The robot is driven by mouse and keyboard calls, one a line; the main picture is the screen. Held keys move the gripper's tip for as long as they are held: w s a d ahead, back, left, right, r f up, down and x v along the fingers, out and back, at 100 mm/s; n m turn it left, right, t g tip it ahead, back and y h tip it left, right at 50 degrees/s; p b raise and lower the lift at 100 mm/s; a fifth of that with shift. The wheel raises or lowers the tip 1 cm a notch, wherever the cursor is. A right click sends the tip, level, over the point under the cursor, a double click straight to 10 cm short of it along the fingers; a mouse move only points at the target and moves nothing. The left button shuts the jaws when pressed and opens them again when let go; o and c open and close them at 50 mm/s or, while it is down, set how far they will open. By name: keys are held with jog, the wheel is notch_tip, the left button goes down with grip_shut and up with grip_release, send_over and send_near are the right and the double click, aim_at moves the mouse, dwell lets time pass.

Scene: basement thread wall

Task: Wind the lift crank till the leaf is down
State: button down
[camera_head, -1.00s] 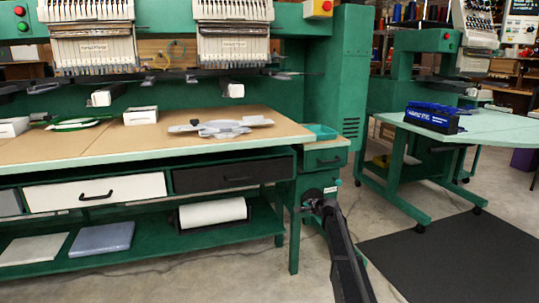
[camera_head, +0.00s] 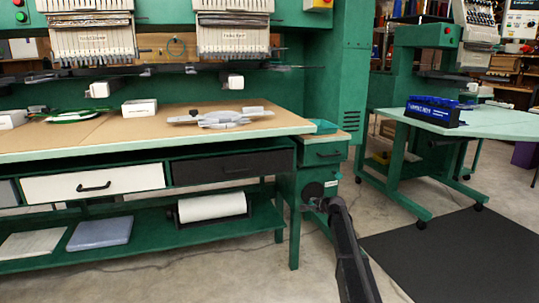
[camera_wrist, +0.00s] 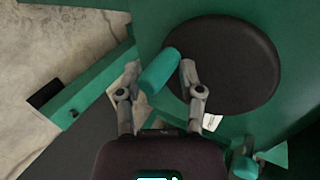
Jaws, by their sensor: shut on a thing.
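The lift crank is a round black disc (camera_wrist: 222,65) with a green cylindrical handle (camera_wrist: 160,70) near its rim in the wrist view. My gripper (camera_wrist: 158,73) has a finger on each side of the handle and is shut on it. In the head view the disc (camera_head: 312,191) sits on the front of the green cabinet, and my gripper (camera_head: 319,204) is at it, low on the right end of the workbench. The crank is small and partly covered by my gripper there. The tan table top (camera_head: 90,135) lies above the drawers; I cannot tell which surface is the leaf.
The bench top holds white boxes (camera_head: 139,108) and a grey hoop frame (camera_head: 220,118). A green-legged table (camera_head: 480,130) with a blue rack (camera_head: 433,111) stands to the right. A dark mat (camera_head: 455,255) lies on the floor. Bare floor lies between bench and mat.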

jog(key=shift+w+d, duration=0.1)
jog(key=shift+w, duration=0.1)
jog(key=d, duration=0.2)
jog(key=w+d+p, duration=0.1)
jog(key=shift+d+r, duration=0.25)
dwell(0.3)
jog(key=c, duration=0.5)
grip_release()
jog(key=shift+s+a+f, duration=0.1)
jog(key=shift+a, duration=0.05)
jog(key=shift+s+a+f+b, duration=0.15)
jog(key=shift+a+b, duration=0.05)
jog(key=shift+a, duration=0.15)
jog(key=shift+s+a+f+b, duration=0.1)
jog(key=shift+a+f+b, duration=0.1)
jog(key=shift+a, duration=0.15)
jog(key=shift+r, duration=0.1)
jog(key=shift+c, duration=0.3)
